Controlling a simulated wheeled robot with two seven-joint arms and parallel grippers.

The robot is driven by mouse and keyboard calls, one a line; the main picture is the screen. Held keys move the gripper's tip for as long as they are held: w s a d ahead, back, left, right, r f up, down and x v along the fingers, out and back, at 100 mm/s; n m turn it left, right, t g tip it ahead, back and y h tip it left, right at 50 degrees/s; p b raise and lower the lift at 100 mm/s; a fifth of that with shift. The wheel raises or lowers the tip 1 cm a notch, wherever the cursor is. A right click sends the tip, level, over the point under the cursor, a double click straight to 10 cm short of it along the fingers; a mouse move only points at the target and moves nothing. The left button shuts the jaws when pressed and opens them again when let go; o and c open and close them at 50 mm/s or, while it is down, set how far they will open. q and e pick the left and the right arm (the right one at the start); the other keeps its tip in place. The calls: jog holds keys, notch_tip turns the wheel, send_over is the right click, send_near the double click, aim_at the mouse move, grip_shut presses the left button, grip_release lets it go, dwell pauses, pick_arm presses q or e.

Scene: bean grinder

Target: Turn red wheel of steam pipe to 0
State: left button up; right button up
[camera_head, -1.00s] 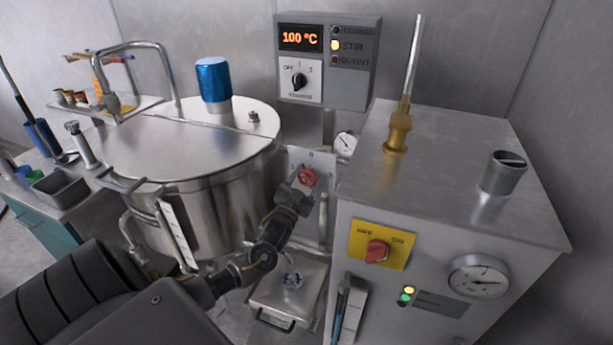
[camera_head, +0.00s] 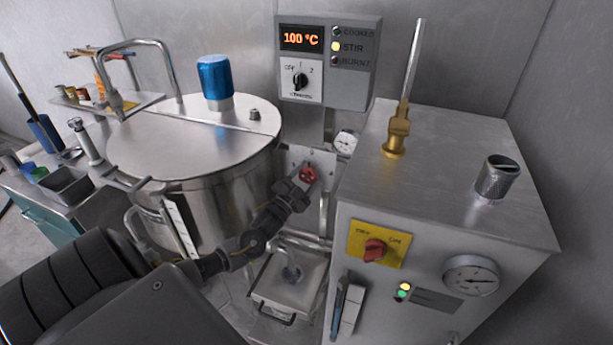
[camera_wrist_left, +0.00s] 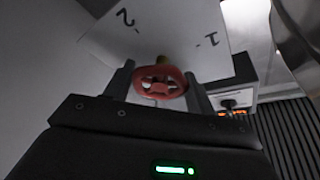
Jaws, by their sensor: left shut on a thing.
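The red wheel (camera_head: 309,174) of the steam pipe sits in front of a pale plate (camera_head: 296,156) between the kettle and the steel cabinet. It also shows in the left wrist view (camera_wrist_left: 161,82), with the numbers 2 and 1 on the plate (camera_wrist_left: 160,30) behind it. My left gripper (camera_head: 302,180) reaches it from the lower left. In the left wrist view my left gripper (camera_wrist_left: 160,86) has one finger on each side of the wheel and is shut on it. The 0 mark and the wheel's pointer cannot be made out. My right gripper is not in view.
A large steel kettle (camera_head: 225,155) stands left of the wheel. A steel cabinet (camera_head: 450,160) with a red switch (camera_head: 375,249) and a gauge stands right. A control box (camera_head: 328,60) reading 100 °C hangs above. A tray (camera_head: 290,285) lies below the wheel.

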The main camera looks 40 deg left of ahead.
pick_arm(q)
jog(key=o, duration=1)
jog(key=shift+s, duration=0.1)
jog(key=shift+s+f, duration=0.25)
jog(key=shift+s, duration=0.05)
jog(key=shift+b+v, duration=1.25)
jog(key=shift+v, duration=3.7)
jog(key=shift+r, duration=0.1)
